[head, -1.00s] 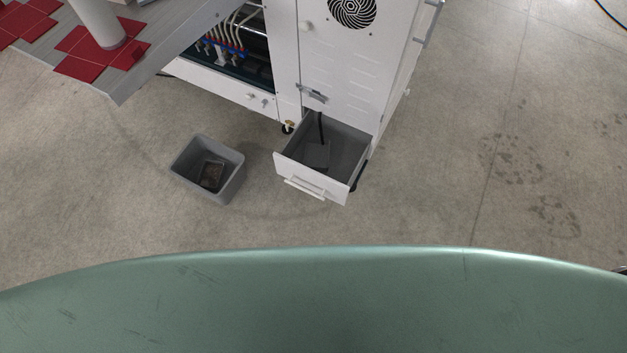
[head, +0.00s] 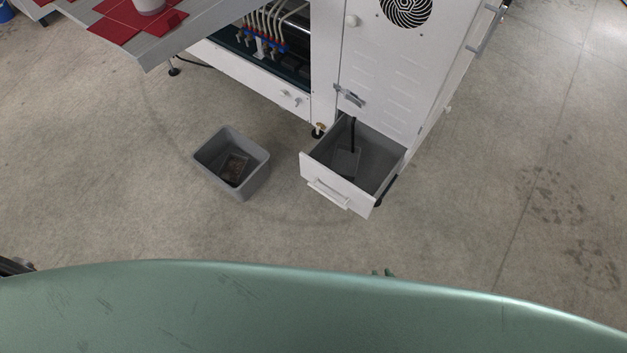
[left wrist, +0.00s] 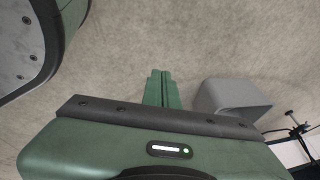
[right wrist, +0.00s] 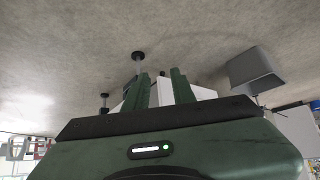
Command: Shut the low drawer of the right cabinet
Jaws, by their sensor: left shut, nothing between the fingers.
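The low drawer (head: 318,178) of the white right cabinet (head: 385,95) stands pulled out near the floor. Its white front carries a bar handle (head: 328,195). A grey flat piece with a dark upright bar (head: 346,160) lies inside. My left gripper (left wrist: 162,74) is shut and empty, over bare floor.
A grey bin (head: 258,184) with something dark inside stands on the floor left of the drawer; it also shows in the left wrist view (left wrist: 228,98). A table with red tiles (head: 125,20) is at upper left. Floor before the drawer and at right is clear.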

